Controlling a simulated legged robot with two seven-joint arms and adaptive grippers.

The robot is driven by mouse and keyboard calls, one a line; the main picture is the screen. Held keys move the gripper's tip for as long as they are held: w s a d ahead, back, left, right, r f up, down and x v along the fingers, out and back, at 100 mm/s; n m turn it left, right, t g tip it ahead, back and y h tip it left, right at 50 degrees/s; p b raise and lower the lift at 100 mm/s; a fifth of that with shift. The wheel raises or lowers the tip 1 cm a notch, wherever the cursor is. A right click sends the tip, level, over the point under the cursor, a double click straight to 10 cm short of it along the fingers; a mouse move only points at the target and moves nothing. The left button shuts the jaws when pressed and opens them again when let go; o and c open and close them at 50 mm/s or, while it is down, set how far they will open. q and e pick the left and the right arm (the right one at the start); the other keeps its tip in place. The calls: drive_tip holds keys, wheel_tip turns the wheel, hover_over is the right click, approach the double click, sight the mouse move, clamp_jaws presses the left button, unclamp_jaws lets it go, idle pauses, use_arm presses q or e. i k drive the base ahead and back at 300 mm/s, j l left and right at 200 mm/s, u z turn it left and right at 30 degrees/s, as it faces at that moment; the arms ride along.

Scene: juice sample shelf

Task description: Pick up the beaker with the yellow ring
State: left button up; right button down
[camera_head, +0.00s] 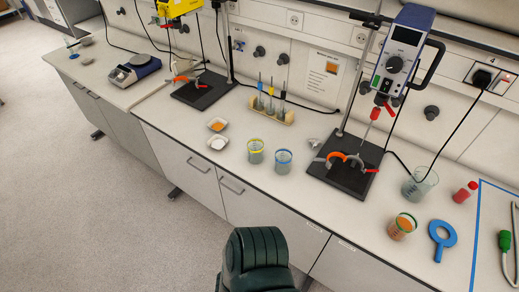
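The beaker with the yellow ring (256,152) stands upright on the white bench, near its front edge and left of the middle stand. It is clear glass with grey-looking content and a yellow band at its rim. Close to its right stands a similar beaker with a blue ring (284,163).
Two small white dishes (217,142) lie left of the beakers. A tube rack (271,109) stands behind them. A black stand base (342,178) with orange-tipped clamps is to the right.

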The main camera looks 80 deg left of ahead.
sight(255, 146)
drive_tip(key=u, duration=2.75)
